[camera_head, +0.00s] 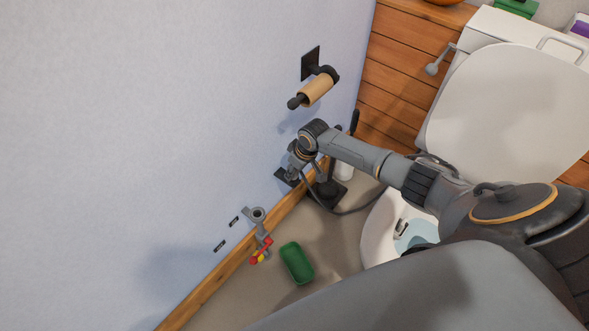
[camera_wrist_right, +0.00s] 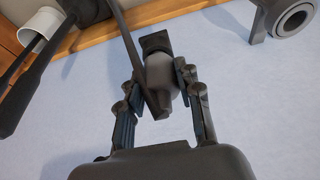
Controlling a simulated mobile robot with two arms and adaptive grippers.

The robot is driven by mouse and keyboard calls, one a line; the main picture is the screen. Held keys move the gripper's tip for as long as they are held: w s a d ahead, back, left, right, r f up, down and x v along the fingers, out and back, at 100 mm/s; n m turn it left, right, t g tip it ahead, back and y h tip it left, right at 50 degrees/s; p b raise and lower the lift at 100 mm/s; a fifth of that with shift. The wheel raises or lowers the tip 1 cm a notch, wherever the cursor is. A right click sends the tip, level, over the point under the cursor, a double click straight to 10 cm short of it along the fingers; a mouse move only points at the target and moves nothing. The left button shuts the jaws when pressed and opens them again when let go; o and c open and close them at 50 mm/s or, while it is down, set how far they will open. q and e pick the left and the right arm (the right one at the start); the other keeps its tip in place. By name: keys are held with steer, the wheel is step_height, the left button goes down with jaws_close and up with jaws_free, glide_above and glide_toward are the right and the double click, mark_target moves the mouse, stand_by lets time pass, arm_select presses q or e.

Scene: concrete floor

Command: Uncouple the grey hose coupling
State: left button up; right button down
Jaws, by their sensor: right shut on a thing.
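The grey hose coupling (camera_wrist_right: 161,72) is between the fingers of my right gripper (camera_wrist_right: 157,88) in the right wrist view. The gripper is shut on it, one finger on each side. The coupling's far end meets a dark block (camera_wrist_right: 155,42); I cannot tell whether they are joined. A dark strip, apparently the hose, crosses in front of the coupling. In the head view my right gripper (camera_head: 297,160) is close to the wall, above the dark plate (camera_head: 286,177), and hides the coupling. A grey hose (camera_head: 352,211) runs from there towards the toilet. My left gripper is not in view.
A grey ring fitting (camera_head: 258,214) with a red and yellow valve handle (camera_head: 262,251) is on the wall. A green tray (camera_head: 297,262) lies on the floor. A paper roll holder (camera_head: 316,91) is above the gripper. The toilet (camera_head: 510,105) stands right.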

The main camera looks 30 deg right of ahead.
steer(key=shift+f+b, duration=0.3)
steer(key=shift+f, duration=0.3)
steer(key=c, duration=0.8)
jaws_free()
steer(key=v, duration=1.2)
steer(key=shift+f, duration=0.1)
